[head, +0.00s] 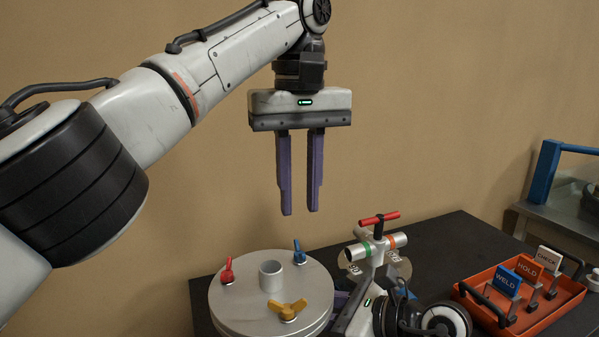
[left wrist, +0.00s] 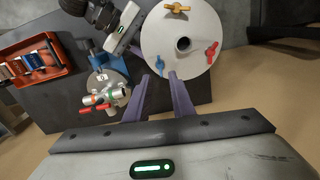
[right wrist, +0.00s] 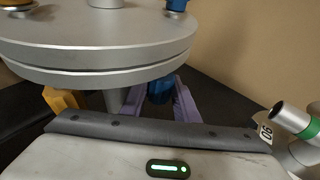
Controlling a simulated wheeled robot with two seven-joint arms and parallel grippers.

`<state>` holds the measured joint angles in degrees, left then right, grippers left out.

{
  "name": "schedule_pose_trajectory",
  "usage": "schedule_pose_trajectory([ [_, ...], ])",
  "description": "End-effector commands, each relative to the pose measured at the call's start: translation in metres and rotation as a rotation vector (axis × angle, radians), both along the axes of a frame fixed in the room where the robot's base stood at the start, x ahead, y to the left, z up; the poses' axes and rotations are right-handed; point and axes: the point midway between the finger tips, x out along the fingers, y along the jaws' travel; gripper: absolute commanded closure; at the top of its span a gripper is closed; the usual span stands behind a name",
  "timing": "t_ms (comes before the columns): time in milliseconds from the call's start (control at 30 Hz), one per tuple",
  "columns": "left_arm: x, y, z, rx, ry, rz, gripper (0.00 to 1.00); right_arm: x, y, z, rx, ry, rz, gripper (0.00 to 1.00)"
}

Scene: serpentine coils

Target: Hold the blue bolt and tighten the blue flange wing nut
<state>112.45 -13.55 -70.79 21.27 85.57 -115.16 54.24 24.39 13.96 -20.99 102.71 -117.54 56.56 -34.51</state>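The blue flange wing nut (head: 299,252) stands at the back right of the round grey flange (head: 222,313); it also shows in the left wrist view (left wrist: 211,52). My left gripper (head: 300,213) hangs above the flange, fingers apart and pointing down, with nothing between them. The blue bolt (right wrist: 160,90) hangs under the flange in the right wrist view, below the blue nut. My right gripper (right wrist: 162,92) is under the flange's rim with its fingers at the blue bolt. Whether they press on it I cannot tell. In the head view its fingers are mostly hidden by the flange.
A red wing nut (head: 227,271) and a yellow one (head: 287,310) sit on the flange around a central pipe stub (head: 271,276). A pipe fitting with a red handle (head: 379,219) stands right of the flange. An orange tray (head: 535,322) with labelled tags lies farther right.

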Motion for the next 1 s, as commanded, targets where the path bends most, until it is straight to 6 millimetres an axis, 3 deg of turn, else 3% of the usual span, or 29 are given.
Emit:
schedule_pose_trajectory([
  [33,0.0,0.0,0.0,0.0,0.0,0.0,0.78,0.0,0.0,0.0,0.0,0.0,0.0,0.82],
  [100,0.0,0.0,0.0,0.0,0.0,0.0,0.78,0.0,0.0,0.0,0.0,0.0,0.0,0.94],
  [433,0.0,0.0,-0.003,0.0,0.002,-0.002,0.78,0.0,0.0,0.0,0.0,0.0,0.0,0.94],
  [1000,0.0,0.0,-0.049,-0.002,0.002,-0.002,0.78,0.0,0.0,0.0,0.0,0.0,0.0,0.94],
])
